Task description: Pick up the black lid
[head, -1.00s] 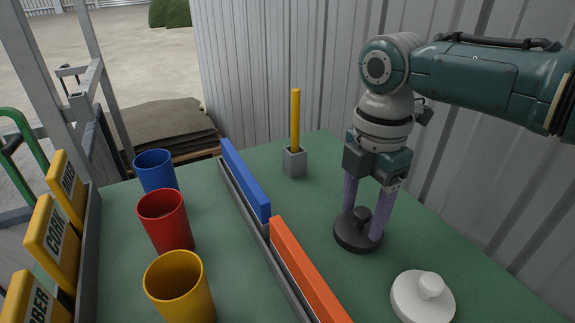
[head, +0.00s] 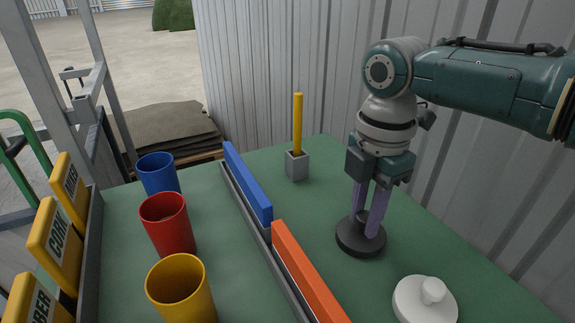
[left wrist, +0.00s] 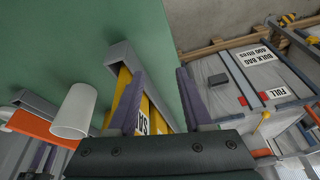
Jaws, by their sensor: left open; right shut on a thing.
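The black lid (head: 361,241) is a dark round disc with a knob on top, lying on the green table (head: 240,293) in the head view. My right gripper (head: 367,228) points straight down over it, its two purple fingers shut on the lid's knob. The lid looks flat on the table. My left gripper (left wrist: 160,100) is open in the left wrist view, away from the lid. A yellow sign-like piece (left wrist: 127,104) shows between and behind its fingers; I cannot tell that they touch it.
A white lid (head: 425,300) lies near the black one. Blue (head: 158,175), red (head: 168,224) and yellow (head: 182,290) cups stand left of the blue (head: 247,182) and orange (head: 305,273) bars. A grey block (head: 297,165) holds a yellow stick. A corrugated wall (head: 290,70) stands behind.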

